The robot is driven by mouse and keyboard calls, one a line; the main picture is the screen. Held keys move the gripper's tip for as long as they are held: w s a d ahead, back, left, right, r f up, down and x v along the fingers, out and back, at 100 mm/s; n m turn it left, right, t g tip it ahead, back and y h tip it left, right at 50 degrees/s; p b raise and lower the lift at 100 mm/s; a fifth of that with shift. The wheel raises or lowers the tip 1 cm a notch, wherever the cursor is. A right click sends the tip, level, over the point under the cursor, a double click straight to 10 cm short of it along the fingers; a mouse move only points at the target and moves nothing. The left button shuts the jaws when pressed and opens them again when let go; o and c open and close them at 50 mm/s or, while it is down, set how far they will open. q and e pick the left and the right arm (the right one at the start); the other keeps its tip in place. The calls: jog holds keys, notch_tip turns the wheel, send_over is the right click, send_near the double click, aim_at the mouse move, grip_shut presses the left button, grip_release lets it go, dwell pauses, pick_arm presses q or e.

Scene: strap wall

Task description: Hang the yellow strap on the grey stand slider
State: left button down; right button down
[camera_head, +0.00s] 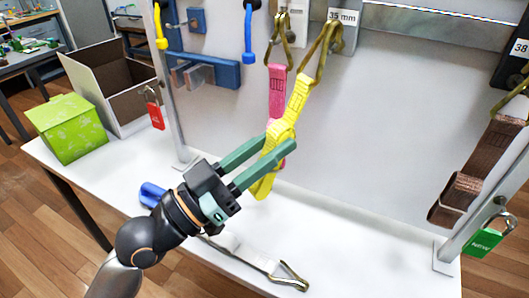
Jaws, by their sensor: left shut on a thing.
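My left gripper (279,141), with two green fingers, is shut on the yellow strap (298,97) at its folded middle part. The strap slants up to the right, and its loose end hangs below the fingers. Its brass-coloured wire hook (320,50) reaches up to the grey stand slider (346,40) with the "35 mm" label. The hook overlaps the slider's left side; I cannot tell whether it is caught on it. A pink strap (277,90) hangs just behind and left of the yellow one, partly hidden by it. My right gripper is not in view.
A brown strap (482,165) hangs at the right near a green padlock (484,242). A white strap with a hook (292,279) lies on the table. A green box (68,128) and open carton (108,82) stand left. A red padlock (156,115) hangs by the frame.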

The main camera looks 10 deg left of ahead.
pick_arm(q)
jog(key=w+d+f+b, duration=0.1)
jog(key=w+d+b, duration=0.1)
jog(key=w, duration=0.4)
jog(key=shift+f, duration=0.35)
dwell(0.7)
jog(key=shift+w, duration=0.1)
jog(key=c, duration=0.5)
grip_release()
jog(key=shift+c, duration=0.2)
